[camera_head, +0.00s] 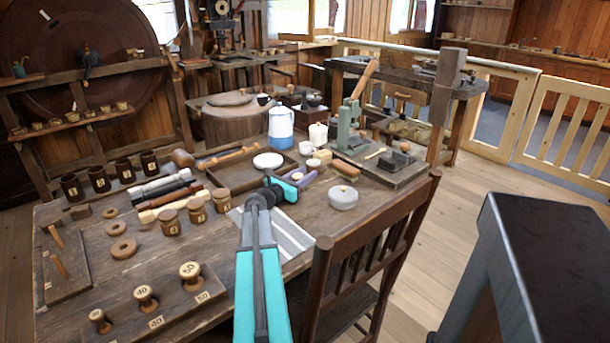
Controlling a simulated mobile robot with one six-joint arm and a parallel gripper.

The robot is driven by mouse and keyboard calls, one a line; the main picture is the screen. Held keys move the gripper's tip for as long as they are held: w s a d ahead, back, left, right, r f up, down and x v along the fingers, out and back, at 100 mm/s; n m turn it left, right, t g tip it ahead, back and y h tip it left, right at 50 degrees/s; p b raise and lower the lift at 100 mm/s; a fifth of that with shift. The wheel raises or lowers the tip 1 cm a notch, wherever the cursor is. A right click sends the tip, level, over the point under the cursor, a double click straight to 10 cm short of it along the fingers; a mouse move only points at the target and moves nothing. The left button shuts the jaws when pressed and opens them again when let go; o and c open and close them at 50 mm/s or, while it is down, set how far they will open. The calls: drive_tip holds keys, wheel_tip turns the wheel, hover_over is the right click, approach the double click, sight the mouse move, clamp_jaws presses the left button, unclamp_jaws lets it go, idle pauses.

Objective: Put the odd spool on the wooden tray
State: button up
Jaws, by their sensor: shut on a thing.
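I cannot tell whether the held thing touches the tray. A white round thing (268,160) lies in the tray. Several turned wooden spools with pale, numbered tops stand on a board at the table's near left; the largest visible one (190,272) is at its right end, above a label that looks like 50.
A chair (365,240) stands at the table's right edge.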

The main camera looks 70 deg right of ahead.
drive_tip(key=o, duration=1)
drive_tip(key=shift+o, duration=0.2)
drive_tip(key=shift+a+r, duration=0.1)
drive_tip(key=shift+r, duration=0.05)
drive_tip(key=v, duration=1.2)
drive_tip(key=shift+c, duration=0.9)
drive_tip(key=shift+r, duration=0.1)
